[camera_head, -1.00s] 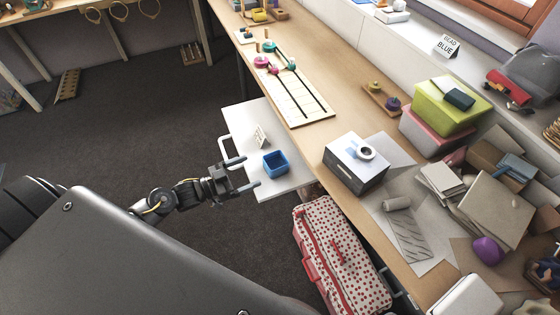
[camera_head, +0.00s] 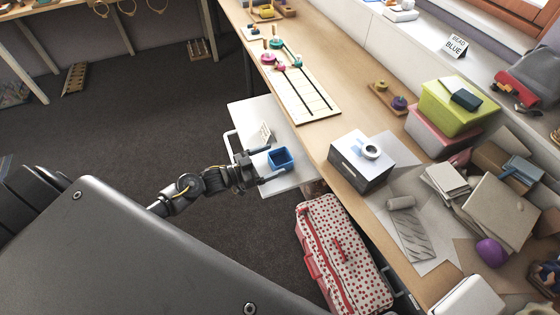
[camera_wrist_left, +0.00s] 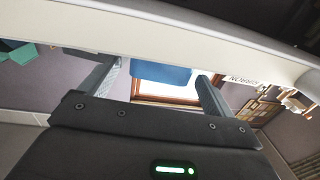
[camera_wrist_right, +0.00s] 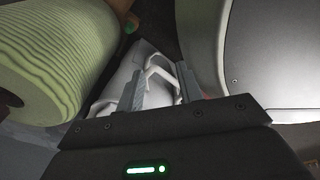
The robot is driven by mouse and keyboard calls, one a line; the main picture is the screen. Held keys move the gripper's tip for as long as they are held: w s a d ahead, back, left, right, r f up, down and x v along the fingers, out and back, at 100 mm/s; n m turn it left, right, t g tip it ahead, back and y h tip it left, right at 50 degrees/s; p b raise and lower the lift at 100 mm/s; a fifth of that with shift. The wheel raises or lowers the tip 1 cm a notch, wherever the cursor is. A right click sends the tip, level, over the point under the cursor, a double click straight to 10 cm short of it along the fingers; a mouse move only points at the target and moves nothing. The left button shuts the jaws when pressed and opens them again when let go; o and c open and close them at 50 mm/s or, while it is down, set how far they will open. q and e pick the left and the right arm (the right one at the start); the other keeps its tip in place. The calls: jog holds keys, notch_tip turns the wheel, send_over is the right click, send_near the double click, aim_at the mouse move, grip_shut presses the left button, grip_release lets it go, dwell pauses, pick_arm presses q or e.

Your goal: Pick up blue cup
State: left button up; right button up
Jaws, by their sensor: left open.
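The blue cup (camera_head: 281,158) is square-sided and open at the top. It stands upright on a white pull-out tray (camera_head: 243,113) beside the long workbench. My left gripper (camera_head: 276,162) is open at tray height, its fingers pointing right at the cup. In the left wrist view the cup (camera_wrist_left: 160,76) shows as a blue shape in the gap between the spread fingers (camera_wrist_left: 160,90); I cannot tell whether either finger touches it. My right gripper (camera_wrist_right: 160,88) shows only in its wrist view, fingers apart, with no object visibly gripped.
A small white card (camera_head: 266,131) stands on the tray near the cup. A red-dotted case (camera_head: 345,255) is below the tray. A black-and-white box (camera_head: 360,163) sits on the bench (camera_head: 325,147). In the right wrist view a ribbed green roll (camera_wrist_right: 60,60) is close on the left.

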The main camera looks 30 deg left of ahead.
aim_at(279, 155)
pick_arm(q)
jog(key=x, duration=0.3)
jog(key=shift+w+d, duration=0.2)
pick_arm(e)
jog(key=shift+s+r, duration=0.2)
jog(key=shift+s, duration=0.2)
pick_arm(q)
jog(key=c, duration=1)
jog(key=shift+c, duration=0.2)
pick_arm(e)
jog(key=shift+d, duration=0.2)
pick_arm(q)
jog(key=shift+r+p, duration=0.3)
jog(key=shift+r, duration=0.35)
jog(key=s+a+r, duration=0.5)
jog(key=a+r, duration=0.6)
jog(key=a, duration=0.2)
jog(key=shift+r+b, duration=0.35)
jog(key=shift+b, duration=0.05)
pick_arm(e)
jog(key=shift+w+d+f, duration=0.15)
jog(key=shift+d+f, duration=0.05)
jog(key=shift+d, duration=0.2)
